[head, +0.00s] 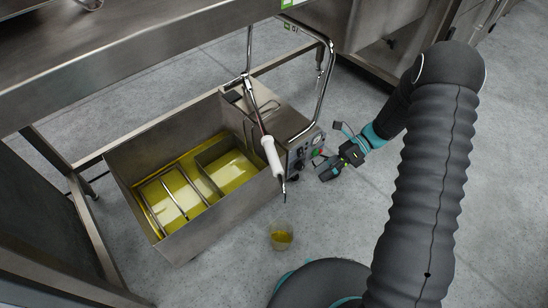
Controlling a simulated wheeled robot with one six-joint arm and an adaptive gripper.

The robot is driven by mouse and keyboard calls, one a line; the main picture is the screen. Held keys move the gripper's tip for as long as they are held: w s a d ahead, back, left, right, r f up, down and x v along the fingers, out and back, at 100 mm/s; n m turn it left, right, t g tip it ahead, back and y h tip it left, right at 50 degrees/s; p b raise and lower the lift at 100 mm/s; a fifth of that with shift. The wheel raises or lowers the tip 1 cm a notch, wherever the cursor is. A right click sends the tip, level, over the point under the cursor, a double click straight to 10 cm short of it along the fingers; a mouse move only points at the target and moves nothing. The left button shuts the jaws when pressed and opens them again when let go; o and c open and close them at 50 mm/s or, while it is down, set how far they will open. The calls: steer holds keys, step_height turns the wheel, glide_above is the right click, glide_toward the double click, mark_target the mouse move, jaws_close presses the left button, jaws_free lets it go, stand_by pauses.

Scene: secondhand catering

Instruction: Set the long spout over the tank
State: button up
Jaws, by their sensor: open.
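The tank (190,238) is an open steel box low on the floor, holding yellow oil with wire racks in it. The long spout (259,117) is a thin tube with a white grip (272,157). It slopes down from a joint on the chrome pipe, past the tank's right side, and its tip points down outside the tank. My gripper (325,170) is open, to the right of the white grip and close to the control panel. It appears apart from the spout, though its fingers are small in the picture.
A control panel (306,150) with a green button is on the unit's right end. The floor at right is partly clear.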

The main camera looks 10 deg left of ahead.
steer(key=w+a+m+y, duration=0.2)
steer(key=w+m, duration=0.1)
steer(key=m, duration=0.1)
steer(key=m+y, duration=0.2)
steer(key=m, duration=0.5)
glide_toward(273, 157)
steer(key=x, duration=0.3)
steer(key=f+x, duration=0.1)
steer(key=x, duration=0.6)
steer(key=shift+w+f, duration=0.3)
jaws_close()
